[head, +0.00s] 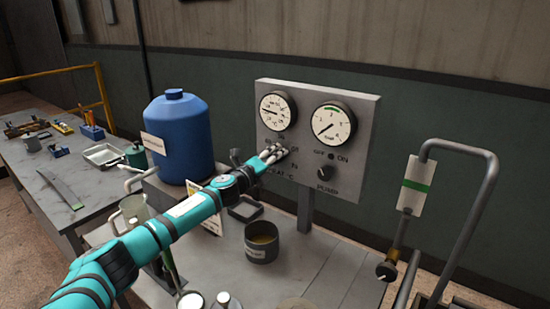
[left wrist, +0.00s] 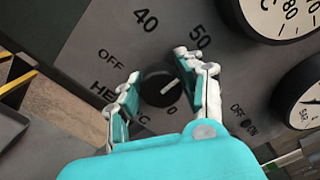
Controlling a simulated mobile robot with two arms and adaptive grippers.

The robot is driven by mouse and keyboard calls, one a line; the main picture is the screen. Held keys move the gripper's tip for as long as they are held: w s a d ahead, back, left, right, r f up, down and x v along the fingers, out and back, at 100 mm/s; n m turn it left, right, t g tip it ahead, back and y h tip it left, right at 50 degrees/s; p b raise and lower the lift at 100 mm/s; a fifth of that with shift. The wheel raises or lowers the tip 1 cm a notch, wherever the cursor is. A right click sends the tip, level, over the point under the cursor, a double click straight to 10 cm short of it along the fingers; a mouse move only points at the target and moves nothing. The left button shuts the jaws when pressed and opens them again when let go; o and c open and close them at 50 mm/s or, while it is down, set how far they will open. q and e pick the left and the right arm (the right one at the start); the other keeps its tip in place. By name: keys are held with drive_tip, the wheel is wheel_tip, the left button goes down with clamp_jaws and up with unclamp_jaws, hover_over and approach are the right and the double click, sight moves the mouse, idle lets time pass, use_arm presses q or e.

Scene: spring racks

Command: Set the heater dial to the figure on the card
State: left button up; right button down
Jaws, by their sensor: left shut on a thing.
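The heater dial (left wrist: 160,88) is a round black knob on a grey control panel (head: 362,110). The left wrist view shows OFF, 40 and 50 printed around it and part of the word HEAT below. A short white mark shows on the knob's right side. My left gripper (head: 275,152) reaches the panel below the left gauge, with its fingers on both sides of the dial, shut on it; it also shows in the left wrist view (left wrist: 160,92). In the head view the fingers hide the dial.
Two gauges (head: 278,111) (head: 333,123) and a pump knob (head: 323,171) are on the panel. A blue tank (head: 178,130) stands left of it. A dark pot (head: 262,243) stands on the bench below. A bent pipe (head: 471,215) rises at right.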

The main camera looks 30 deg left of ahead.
use_arm(q)
drive_tip(key=shift+f, duration=0.2)
drive_tip(key=o, duration=1.2)
drive_tip(key=shift+r, duration=0.1)
drive_tip(key=shift+s, duration=0.1)
drive_tip(key=s+a, duration=0.1)
drive_tip(key=s, duration=1)
drive_tip(key=shift+s+a, duration=0.35)
drive_tip(key=shift+a, duration=0.05)
